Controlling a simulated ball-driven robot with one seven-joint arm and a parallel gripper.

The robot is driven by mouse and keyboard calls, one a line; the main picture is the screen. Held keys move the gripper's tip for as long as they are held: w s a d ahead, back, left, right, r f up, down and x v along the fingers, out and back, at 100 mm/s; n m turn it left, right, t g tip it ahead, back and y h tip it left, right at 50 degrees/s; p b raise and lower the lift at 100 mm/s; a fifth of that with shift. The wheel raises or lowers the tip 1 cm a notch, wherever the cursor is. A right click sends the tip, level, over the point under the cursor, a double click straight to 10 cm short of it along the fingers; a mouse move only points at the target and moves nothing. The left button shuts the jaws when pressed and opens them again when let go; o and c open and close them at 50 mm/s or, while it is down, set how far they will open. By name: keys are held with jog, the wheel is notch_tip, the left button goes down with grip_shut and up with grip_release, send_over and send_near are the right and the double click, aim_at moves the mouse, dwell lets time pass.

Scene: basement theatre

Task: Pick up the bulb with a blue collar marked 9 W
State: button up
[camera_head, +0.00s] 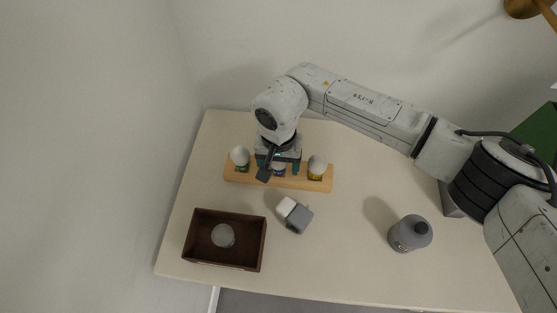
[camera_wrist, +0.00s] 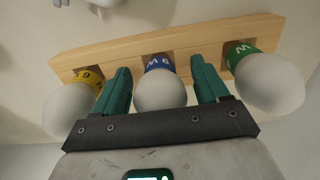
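The bulb with a blue collar (camera_wrist: 160,90) stands in the middle slot of a wooden rack (camera_wrist: 115,50). Its collar print reads as 9 W, seen upside down. My gripper (camera_wrist: 160,66) has one teal finger on each side of this bulb, with a visible gap on both sides. It is open and holds nothing. A yellow-collared bulb (camera_wrist: 72,107) and a green-collared bulb (camera_wrist: 268,85) sit in the outer slots. In the head view the rack (camera_head: 234,177) lies below my gripper (camera_head: 280,163), which mostly hides the blue-collared bulb (camera_head: 279,170).
A grey-and-white block (camera_head: 297,216) lies in front of the rack. The table (camera_head: 340,260) is otherwise clear.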

jog(key=c, duration=1)
jog(key=shift+r, duration=0.1)
